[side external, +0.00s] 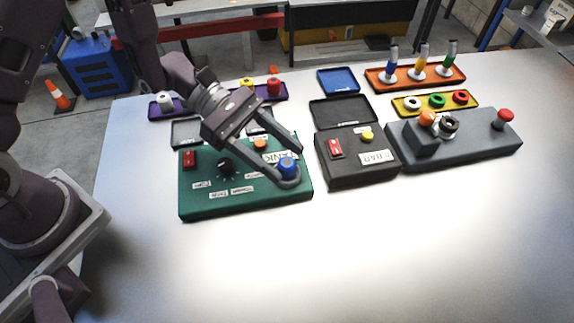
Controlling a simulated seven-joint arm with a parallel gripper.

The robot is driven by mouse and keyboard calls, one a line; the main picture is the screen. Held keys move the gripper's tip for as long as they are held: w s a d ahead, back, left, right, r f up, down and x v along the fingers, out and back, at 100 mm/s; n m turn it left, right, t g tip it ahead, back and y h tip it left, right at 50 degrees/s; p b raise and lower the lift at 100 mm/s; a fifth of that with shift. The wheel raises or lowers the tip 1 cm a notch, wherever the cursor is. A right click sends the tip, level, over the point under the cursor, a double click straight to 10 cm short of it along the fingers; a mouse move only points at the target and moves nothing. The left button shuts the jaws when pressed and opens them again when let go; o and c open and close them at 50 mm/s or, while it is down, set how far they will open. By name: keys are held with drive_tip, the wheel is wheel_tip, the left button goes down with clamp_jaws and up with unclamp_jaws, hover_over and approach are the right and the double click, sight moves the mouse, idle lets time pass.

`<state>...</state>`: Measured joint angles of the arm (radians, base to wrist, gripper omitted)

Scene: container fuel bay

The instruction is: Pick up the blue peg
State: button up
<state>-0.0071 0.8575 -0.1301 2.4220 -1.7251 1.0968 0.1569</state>
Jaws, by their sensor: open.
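The blue peg (392,64) stands upright at the left end of an orange tray (443,76) at the back of the table. It has a blue body, a pale upper part and a white round base. My gripper (291,164) is open, over the right side of the green panel (245,199). It is well in front of and to the left of the blue peg, and apart from it. A blue round knob (288,166) appears between its fingertips; I cannot tell whether they touch it.
A yellow tray with rings (410,110), a grey console (480,140) and a black box (357,176) lie in front. A blue tray (338,81) is left. The front table is clear.

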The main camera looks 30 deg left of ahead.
sight(295, 169)
drive_tip(key=x, duration=0.4)
drive_tip(key=shift+d+f, duration=0.3)
drive_tip(key=shift+f, duration=0.05)
clamp_jaws()
